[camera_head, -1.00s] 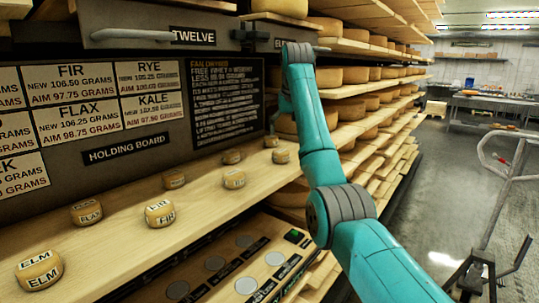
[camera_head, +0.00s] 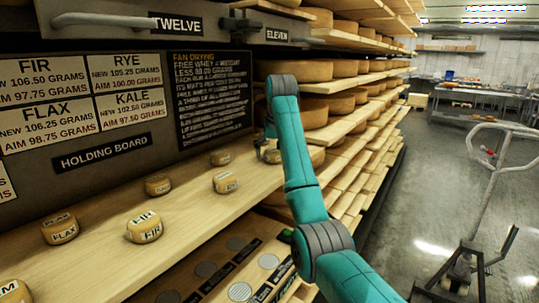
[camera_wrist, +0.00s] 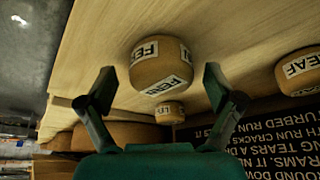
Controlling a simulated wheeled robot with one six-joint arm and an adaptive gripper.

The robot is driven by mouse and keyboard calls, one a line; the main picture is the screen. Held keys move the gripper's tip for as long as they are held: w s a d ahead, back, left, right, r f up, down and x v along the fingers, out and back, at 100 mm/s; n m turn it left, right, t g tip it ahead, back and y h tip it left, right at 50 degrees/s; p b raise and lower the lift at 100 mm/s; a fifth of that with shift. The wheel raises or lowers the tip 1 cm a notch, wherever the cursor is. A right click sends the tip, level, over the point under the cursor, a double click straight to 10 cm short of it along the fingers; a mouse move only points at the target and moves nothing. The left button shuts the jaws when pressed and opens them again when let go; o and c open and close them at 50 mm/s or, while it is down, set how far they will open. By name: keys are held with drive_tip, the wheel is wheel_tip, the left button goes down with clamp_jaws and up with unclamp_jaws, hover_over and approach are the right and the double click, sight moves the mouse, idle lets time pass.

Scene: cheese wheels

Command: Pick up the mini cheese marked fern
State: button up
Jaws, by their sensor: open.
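In the wrist view, a round tan mini cheese (camera_wrist: 160,66) lies between and just beyond the fingertips of my gripper (camera_wrist: 157,83). Its white labels begin with FE; the rest is too blurred to tell fern from a similar word. My gripper is open, with a finger on either side and no visible contact. Another mini cheese, marked LEAF (camera_wrist: 300,70), is at the right, and a smaller-looking one (camera_wrist: 170,112) shows below. In the head view, my arm reaches over the far end of the board, beside a partly hidden mini cheese (camera_head: 272,155); the fingertips are hard to make out.
The wooden holding board (camera_head: 100,262) bears several more mini cheeses, including FLAX (camera_head: 60,228) and FIR (camera_head: 144,227). A dark sign wall (camera_head: 215,90) rises behind it. Shelves of large cheese wheels (camera_head: 305,112) stand to the right. A lower tray (camera_head: 215,290) holds round discs.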

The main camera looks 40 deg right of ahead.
drive_tip(key=shift+w+f, duration=0.15)
drive_tip(key=shift+f, duration=0.1)
drive_tip(key=c, duration=1.3)
